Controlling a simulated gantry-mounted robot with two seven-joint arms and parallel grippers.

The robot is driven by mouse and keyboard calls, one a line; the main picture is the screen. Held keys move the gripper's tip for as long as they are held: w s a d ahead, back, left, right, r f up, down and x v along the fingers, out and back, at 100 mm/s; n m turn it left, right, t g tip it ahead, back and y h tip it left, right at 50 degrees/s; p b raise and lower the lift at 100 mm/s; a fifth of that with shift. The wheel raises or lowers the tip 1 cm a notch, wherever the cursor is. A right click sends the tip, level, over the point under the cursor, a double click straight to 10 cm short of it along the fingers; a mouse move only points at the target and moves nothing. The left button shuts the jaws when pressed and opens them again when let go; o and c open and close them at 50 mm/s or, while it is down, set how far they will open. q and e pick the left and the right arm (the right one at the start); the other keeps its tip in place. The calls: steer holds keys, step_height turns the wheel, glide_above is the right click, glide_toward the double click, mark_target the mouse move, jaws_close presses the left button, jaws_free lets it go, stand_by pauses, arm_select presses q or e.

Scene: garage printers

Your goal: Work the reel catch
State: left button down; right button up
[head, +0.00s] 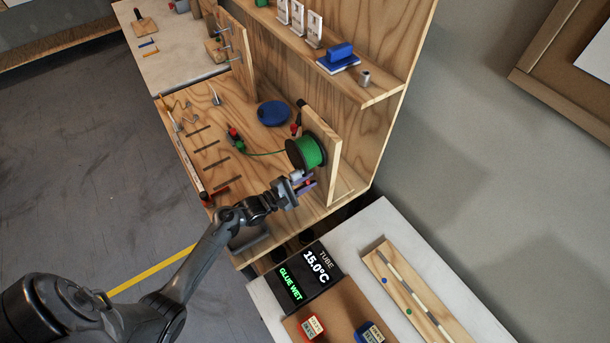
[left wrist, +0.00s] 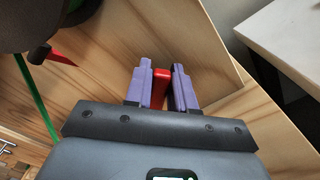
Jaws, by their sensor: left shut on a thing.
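The reel (head: 306,151) of green filament hangs on an upright wooden panel (head: 334,158). Its dark flange (left wrist: 30,22) shows at the top left of the left wrist view. My left gripper (head: 303,184) is just below the reel, by the panel's lower part. In the left wrist view its purple fingers (left wrist: 161,88) are shut on a red piece (left wrist: 160,84), which seems to be the catch. The piece's far end and its mounting are hidden. Another red part (left wrist: 61,57) shows beside the flange. My right gripper is in neither view.
A green strand (head: 262,154) runs left from the reel to a small green and red part (head: 235,138). A blue round object (head: 273,113) lies behind it. A shelf (head: 375,91) is above; a display (head: 303,276) stands on the bench below.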

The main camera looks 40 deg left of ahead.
arm_select(q)
steer(key=m, duration=0.1)
steer(key=f+m+p, duration=0.1)
steer(key=m, duration=0.1)
steer(key=shift+s+d+m, duration=0.1)
steer(key=shift+d+m, duration=0.2)
steer(key=shift+d, duration=0.05)
steer(key=shift+d+f+m, duration=0.1)
steer(key=shift+f+m, duration=0.25)
steer(key=shift+m, duration=0.5)
steer(key=shift+f+m, duration=0.35)
steer(key=shift+m, duration=0.5)
steer(key=c, duration=1)
jaws_free()
steer(key=shift+c, duration=0.2)
